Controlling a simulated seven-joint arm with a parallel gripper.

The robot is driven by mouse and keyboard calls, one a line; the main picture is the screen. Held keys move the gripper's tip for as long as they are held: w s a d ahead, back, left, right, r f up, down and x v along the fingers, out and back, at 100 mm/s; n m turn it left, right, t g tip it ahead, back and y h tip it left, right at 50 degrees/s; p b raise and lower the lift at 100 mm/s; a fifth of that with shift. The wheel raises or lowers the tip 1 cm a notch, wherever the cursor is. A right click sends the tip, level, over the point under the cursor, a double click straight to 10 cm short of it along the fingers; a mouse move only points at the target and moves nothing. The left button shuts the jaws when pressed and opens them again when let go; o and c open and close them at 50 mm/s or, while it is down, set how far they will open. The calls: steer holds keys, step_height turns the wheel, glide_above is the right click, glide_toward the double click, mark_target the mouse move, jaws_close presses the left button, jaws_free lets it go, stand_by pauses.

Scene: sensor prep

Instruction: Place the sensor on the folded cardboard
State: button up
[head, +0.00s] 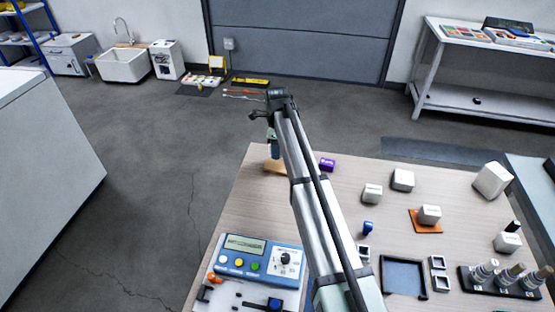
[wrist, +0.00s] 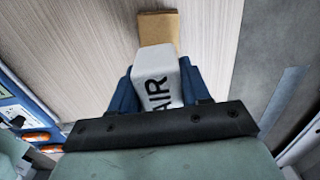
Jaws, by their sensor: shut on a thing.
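My gripper (wrist: 156,82) is shut on a white block-shaped sensor (wrist: 157,63) with dark letters reading "AIR", its blue fingers on both sides. The folded cardboard (wrist: 158,30) is a tan piece just beyond the sensor in the wrist view, partly covered by it. In the head view, my gripper (head: 274,150) is at the far left corner of the table, right at the cardboard (head: 272,168). The held sensor is mostly hidden there. I cannot tell whether the sensor touches the cardboard.
A purple block (head: 327,165) lies to the right of the cardboard. Several white blocks, one on an orange mat (head: 425,226), stand farther right. A blue instrument (head: 259,258) sits at the table's near left. The table's left edge is close to the cardboard.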

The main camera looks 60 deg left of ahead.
mark_target(277, 165)
steer(key=shift+f, duration=2.6)
steer(key=shift+f, duration=0.15)
steer(key=o, duration=1.1)
step_height(277, 165, up, 12)
steer(key=shift+r, duration=0.2)
